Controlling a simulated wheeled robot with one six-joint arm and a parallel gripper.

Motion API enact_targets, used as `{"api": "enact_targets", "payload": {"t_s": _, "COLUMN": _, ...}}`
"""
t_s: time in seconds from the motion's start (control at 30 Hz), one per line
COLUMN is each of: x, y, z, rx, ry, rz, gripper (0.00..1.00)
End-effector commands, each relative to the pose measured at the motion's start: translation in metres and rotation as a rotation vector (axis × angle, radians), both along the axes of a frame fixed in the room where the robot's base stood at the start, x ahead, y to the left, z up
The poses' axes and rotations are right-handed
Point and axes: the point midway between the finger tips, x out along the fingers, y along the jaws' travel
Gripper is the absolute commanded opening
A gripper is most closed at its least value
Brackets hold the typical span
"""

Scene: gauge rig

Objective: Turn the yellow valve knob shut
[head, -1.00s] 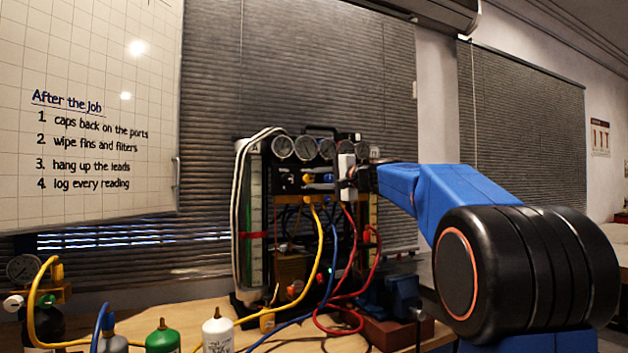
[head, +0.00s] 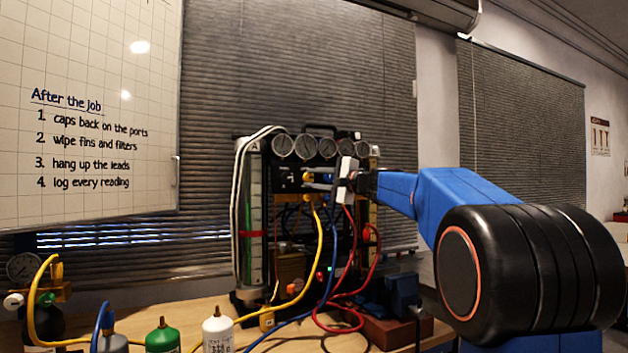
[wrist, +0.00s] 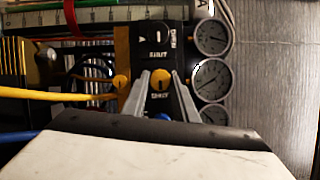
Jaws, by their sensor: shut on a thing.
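The yellow valve knob (wrist: 160,80) sits on the rig's dark front panel, with printed "SHUT" lettering near it in the wrist view. My gripper (wrist: 160,84) has one finger on each side of the knob and is shut on it. In the head view the gripper (head: 308,180) reaches in from the right, and only a bit of the yellow knob (head: 306,176) shows at the fingertips. Which way the knob points is hard to tell, as the fingers partly cover it.
Several round gauges (wrist: 212,80) sit close beside the panel. A yellow hose (head: 318,240) hangs from a fitting below the knob, with blue (head: 328,270) and red (head: 350,235) hoses nearby. Bottles, including a white one (head: 218,335), stand on the bench in front.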

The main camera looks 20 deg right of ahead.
Motion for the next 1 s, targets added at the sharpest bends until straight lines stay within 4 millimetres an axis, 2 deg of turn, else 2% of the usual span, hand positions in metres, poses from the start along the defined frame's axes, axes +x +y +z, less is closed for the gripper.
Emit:
{"api": "enact_targets", "payload": {"t_s": 0.03, "x": 0.000, "y": 0.000, "z": -0.001, "rx": 0.000, "ry": 0.002, "rz": -0.001, "gripper": 0.31}}
{"api": "enact_targets", "payload": {"t_s": 0.1, "x": 0.000, "y": 0.000, "z": -0.001, "rx": 0.000, "ry": 0.002, "rz": -0.001, "gripper": 0.45}}
{"api": "enact_targets", "payload": {"t_s": 0.37, "x": 0.000, "y": 0.000, "z": -0.001, "rx": 0.000, "ry": 0.001, "rz": 0.000, "gripper": 0.45}}
{"api": "enact_targets", "payload": {"t_s": 0.53, "x": -0.008, "y": -0.004, "z": 0.000, "rx": -0.001, "ry": 0.000, "rz": -0.001, "gripper": 0.45}}
{"api": "enact_targets", "payload": {"t_s": 0.67, "x": -0.025, "y": -0.011, "z": -0.002, "rx": -0.001, "ry": 0.000, "rz": -0.003, "gripper": 0.45}}
{"api": "enact_targets", "payload": {"t_s": 1.0, "x": -0.087, "y": -0.037, "z": -0.007, "rx": -0.002, "ry": 0.000, "rz": -0.004, "gripper": 0.45}}
